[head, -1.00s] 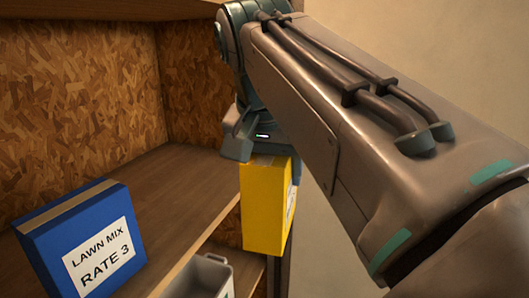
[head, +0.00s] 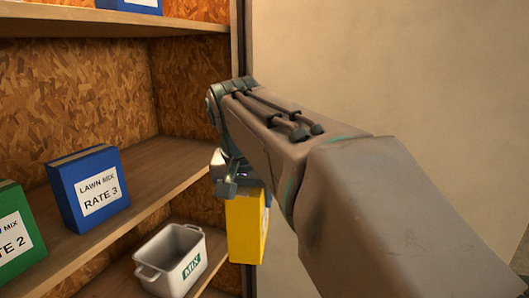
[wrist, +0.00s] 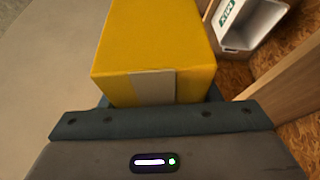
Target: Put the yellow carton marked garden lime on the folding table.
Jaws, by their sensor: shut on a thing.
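A yellow carton (head: 245,227) hangs below my gripper (head: 238,186) at the right end of the shelf unit in the head view. My gripper is shut on the carton, which also fills the upper middle of the wrist view (wrist: 155,45). The carton looks upright and clear of the shelf boards. Its label is turned away, so I cannot read its marking. My arm covers part of the view to the right. The folding table is not in view.
On the shelf (head: 150,185) stand a blue carton marked lawn mix rate 3 (head: 90,187) and a green carton (head: 16,232). A white bin marked mix (head: 172,262) sits on the lower shelf. A plain wall (head: 400,80) is to the right.

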